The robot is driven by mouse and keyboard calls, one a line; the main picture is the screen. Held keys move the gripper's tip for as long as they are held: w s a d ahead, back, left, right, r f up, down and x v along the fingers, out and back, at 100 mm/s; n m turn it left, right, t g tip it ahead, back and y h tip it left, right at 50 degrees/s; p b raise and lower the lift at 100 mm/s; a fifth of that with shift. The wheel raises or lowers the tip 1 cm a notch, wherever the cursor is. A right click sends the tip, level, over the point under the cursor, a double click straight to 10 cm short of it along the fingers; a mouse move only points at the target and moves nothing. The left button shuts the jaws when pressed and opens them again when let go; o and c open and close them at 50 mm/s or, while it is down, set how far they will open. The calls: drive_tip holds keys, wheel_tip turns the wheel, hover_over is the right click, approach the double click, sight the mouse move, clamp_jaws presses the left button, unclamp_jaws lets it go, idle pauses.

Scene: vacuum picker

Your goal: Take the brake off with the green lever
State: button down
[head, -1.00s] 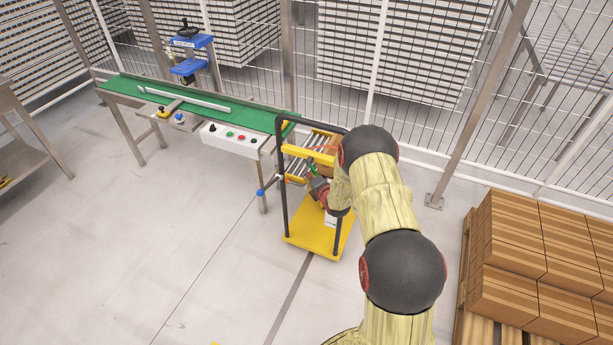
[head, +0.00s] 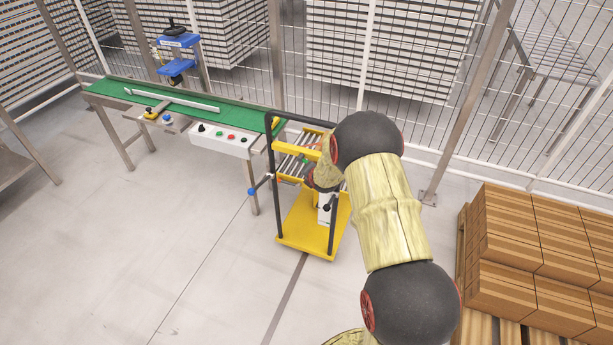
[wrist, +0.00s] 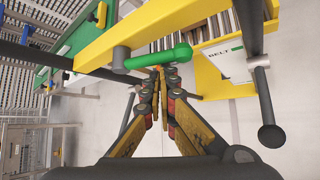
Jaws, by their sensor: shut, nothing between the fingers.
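The green lever (wrist: 160,59) lies across the upper middle of the wrist view, a rounded bar running from a grey pivot on a yellow rail (wrist: 150,30). My gripper (wrist: 163,72) is shut and empty. Its fingertips sit just below the lever in that picture, close to it; I cannot tell whether they touch. In the head view a small green bit of the lever (head: 305,160) shows on the yellow roller cart (head: 300,238), largely hidden by my wrist. My gripper there is mostly hidden too.
Right of the lever in the wrist view are a panel marked BELT (wrist: 225,52) and a grey rod with a black knob (wrist: 271,135). The cart's black frame (head: 271,170) stands beside the green conveyor (head: 180,100). Stacked boxes (head: 520,250) are at right. Floor at left is open.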

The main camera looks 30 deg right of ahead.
drive_tip(key=shift+d+r+b, duration=0.15)
drive_tip(key=shift+r+b, duration=0.35)
drive_tip(key=shift+b, duration=0.05)
drive_tip(key=shift+s+r, duration=0.1)
drive_tip(key=shift+r, duration=0.05)
idle(0.4)
